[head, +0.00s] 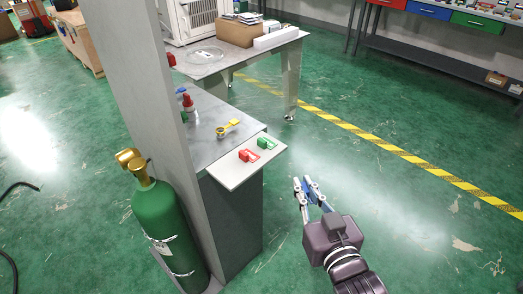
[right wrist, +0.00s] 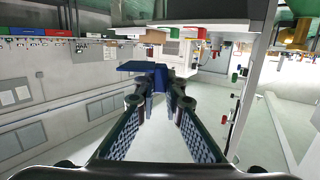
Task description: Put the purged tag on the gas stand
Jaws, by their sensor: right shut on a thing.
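My right gripper (head: 308,190) is to the right of the gas stand, apart from it, over open floor. In the right wrist view, its fingertips (right wrist: 160,92) are shut on a flat blue tag (right wrist: 145,67); any lettering on it cannot be read. The gas stand has a tall grey panel (head: 130,90), a metal counter (head: 207,120) and a green gas cylinder (head: 168,225) with a brass-coloured top. A pale shelf (head: 232,174) at the counter's front edge carries a red piece (head: 248,155) and a green piece (head: 266,143). My left gripper is not in view.
A yellow-handled valve (head: 228,126) and red and blue fittings (head: 187,101) are on the counter. A table (head: 290,38) with a cardboard box (head: 238,32) stands behind. Green floor right of the stand is free, crossed by a yellow-black stripe (head: 380,146).

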